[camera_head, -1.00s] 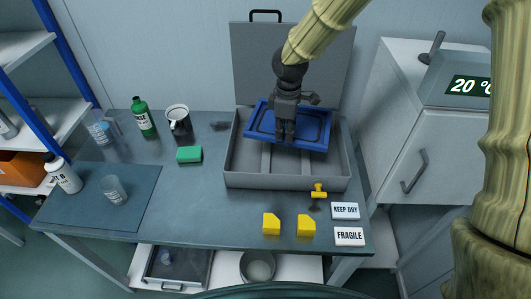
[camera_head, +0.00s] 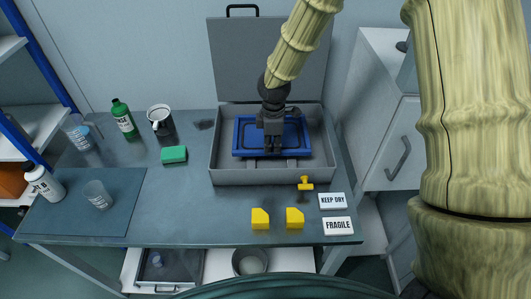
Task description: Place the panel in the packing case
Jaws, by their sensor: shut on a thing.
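The panel is a flat blue rectangle (camera_head: 243,138) with a raised rim. The packing case is a grey open case (camera_head: 225,178) on the bench, its lid (camera_head: 235,60) standing up behind it. My gripper (camera_head: 272,147) is shut on the panel near its middle. The panel is inside the outline of the case and looks nearly level. I cannot tell whether it touches the supports in the case floor. The gripper hides part of the panel's middle.
In front of the case are a yellow stamp-like piece (camera_head: 305,184), two yellow blocks (camera_head: 260,218), and a KEEP DRY label (camera_head: 332,201) and FRAGILE label (camera_head: 338,226). A green sponge (camera_head: 174,155), mug (camera_head: 160,121) and green bottle (camera_head: 123,119) stand to the left.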

